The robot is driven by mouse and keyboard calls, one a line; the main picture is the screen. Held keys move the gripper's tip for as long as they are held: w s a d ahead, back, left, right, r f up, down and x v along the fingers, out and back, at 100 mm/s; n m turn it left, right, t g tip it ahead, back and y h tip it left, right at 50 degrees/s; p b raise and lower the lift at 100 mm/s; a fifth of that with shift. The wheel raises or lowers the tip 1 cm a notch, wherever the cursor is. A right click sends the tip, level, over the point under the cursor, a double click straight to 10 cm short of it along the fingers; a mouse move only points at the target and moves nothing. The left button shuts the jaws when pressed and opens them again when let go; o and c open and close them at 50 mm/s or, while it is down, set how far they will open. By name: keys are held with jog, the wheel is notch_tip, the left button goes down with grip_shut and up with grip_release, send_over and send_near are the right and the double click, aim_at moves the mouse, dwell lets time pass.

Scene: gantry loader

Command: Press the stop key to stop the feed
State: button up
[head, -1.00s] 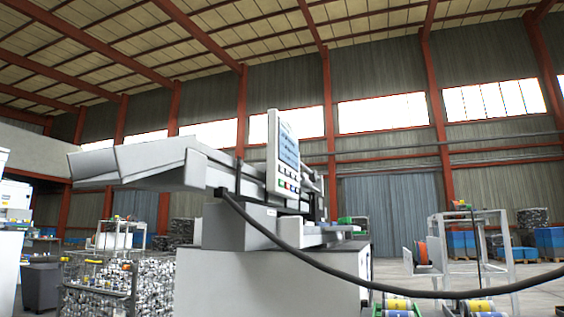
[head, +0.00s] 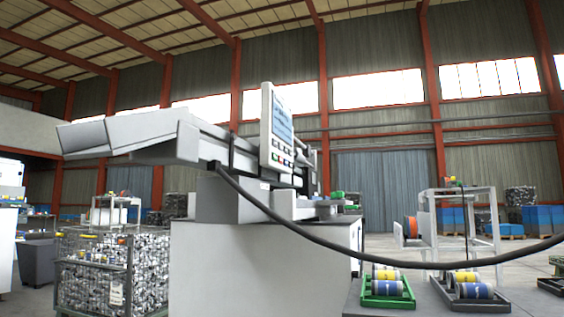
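A white control panel (head: 267,127) stands upright on the grey gantry loader (head: 150,135), a little right of the loader's long sloped housing. The panel has a blue-grey screen (head: 285,126) and rows of small keys (head: 280,157) below it, some of them red and green. The keys are too small to tell which one is the stop key. The panel is seen at an angle. My gripper is not in view.
A black cable (head: 330,250) sags across the view. A mesh crate (head: 110,270) of metal pieces stands at left. Green and dark trays (head: 388,302) with rolls lie at lower right. A white frame rack (head: 450,230) stands behind them.

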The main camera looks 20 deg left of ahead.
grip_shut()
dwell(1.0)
